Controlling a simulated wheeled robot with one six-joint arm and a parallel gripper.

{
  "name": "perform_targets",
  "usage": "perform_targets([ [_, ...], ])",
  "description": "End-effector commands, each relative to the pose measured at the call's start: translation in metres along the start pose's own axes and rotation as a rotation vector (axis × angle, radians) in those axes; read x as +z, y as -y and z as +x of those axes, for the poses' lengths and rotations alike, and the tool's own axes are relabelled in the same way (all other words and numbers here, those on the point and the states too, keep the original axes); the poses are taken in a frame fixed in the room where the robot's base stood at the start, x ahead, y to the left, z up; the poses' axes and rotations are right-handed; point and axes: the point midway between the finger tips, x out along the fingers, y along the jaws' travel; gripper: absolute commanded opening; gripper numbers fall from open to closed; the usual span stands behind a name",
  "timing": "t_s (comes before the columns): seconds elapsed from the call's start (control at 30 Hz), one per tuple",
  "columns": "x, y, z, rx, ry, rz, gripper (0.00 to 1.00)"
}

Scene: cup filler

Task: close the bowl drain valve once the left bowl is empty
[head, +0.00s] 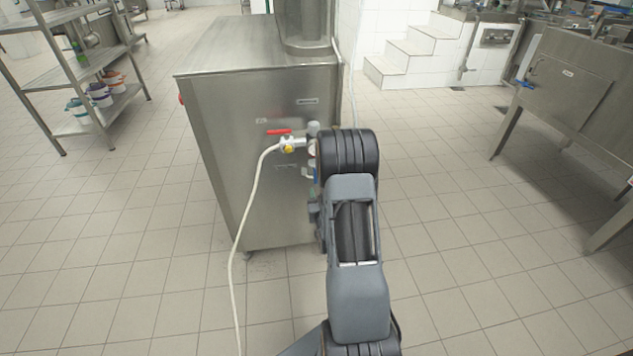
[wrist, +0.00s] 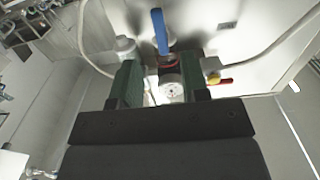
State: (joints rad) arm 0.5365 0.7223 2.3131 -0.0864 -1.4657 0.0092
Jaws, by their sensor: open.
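In the head view, a valve with a red lever (head: 279,132) sits on the side of the steel cabinet (head: 262,200), its lever roughly level. The same red lever (wrist: 219,81) shows in the wrist view, right of my gripper. A blue lever (wrist: 160,32) points up in the wrist view, in line with the gap between the fingers. I cannot tell which lever belongs to the bowl drain valve. My gripper (wrist: 161,66) is open, its two green fingers apart on either side of a round gauge (wrist: 172,91). Contact is unclear. The left bowl is not in view.
A pale hose (head: 246,210) hangs from the red-lever valve to the floor. A shelf rack (head: 120,98) stands at the left, a steel bench (head: 570,85) at the right. Tiled floor (head: 480,240) lies clear between cabinet and bench.

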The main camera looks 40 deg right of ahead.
Motion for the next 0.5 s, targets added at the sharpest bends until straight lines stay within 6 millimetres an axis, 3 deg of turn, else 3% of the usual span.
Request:
perform_targets([
  [0.2,0.001,0.001,0.038,-0.001,-0.002,-0.001,0.41],
  [0.5,0.0,0.001,0.064,-0.001,0.0,0.0,0.41],
])
